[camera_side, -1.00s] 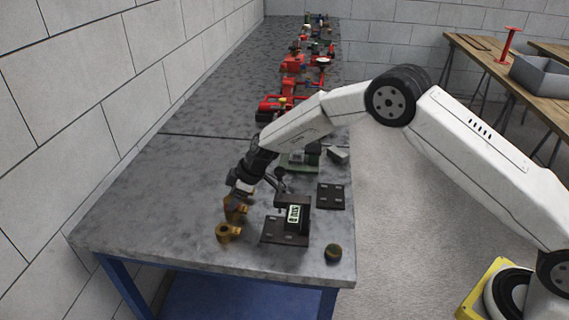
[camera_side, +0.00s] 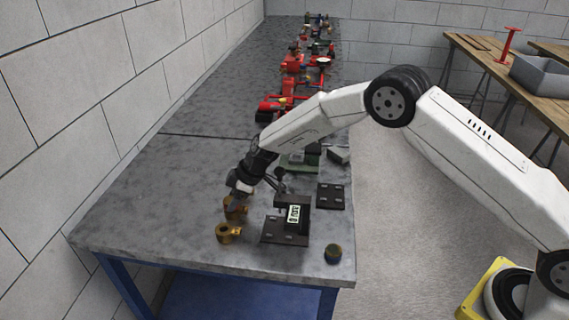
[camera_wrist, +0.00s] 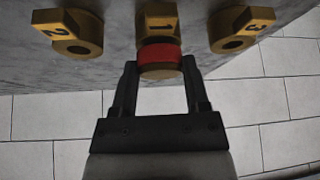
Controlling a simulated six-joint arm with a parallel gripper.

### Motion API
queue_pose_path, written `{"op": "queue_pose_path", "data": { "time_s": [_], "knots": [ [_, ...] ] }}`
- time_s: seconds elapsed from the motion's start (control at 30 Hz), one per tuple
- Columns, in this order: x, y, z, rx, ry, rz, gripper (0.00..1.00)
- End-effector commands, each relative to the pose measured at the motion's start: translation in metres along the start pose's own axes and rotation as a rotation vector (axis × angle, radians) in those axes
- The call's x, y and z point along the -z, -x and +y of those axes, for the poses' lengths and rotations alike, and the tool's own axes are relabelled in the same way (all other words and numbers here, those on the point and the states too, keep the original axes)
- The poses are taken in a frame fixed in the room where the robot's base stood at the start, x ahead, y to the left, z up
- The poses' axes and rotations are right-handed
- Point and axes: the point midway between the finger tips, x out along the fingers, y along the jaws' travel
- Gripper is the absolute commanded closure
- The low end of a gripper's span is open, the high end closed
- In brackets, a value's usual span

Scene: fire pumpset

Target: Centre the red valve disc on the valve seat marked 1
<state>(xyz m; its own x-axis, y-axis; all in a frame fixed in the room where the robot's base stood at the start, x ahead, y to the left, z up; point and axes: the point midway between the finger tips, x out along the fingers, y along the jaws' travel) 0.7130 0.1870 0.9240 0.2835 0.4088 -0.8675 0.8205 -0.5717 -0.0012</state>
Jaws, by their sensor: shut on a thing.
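The red valve disc (camera_wrist: 159,54) shows in the wrist view as a red band between my fingertips. My gripper (camera_wrist: 160,66) is shut on it. The brass valve seat marked 1 (camera_wrist: 159,18) is at top centre, its tab number visible and its ring largely hidden by the disc. A brass surface shows just below the red band; I cannot tell whether the disc touches the seat. In the side view my gripper (camera_side: 238,197) is low over the brass fittings near the table's left part, and the disc cannot be made out there.
Brass seats marked 2 (camera_wrist: 80,35) and 3 (camera_wrist: 235,36) flank the disc closely. In the side view a dark bracket with a display (camera_side: 292,215), a flat dark plate (camera_side: 331,196) and a small round part (camera_side: 333,252) stand to the right. The table's left surface is bare.

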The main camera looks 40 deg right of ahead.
Motion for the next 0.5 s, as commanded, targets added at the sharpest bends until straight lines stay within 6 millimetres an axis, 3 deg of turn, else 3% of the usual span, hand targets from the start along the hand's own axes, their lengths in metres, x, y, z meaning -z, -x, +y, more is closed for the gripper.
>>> {"op": "queue_pose_path", "data": {
  "time_s": [0.5],
  "knots": [
    [-0.0014,-0.0034,0.0004,-0.001,0.001,0.001,1.0]
  ]
}}
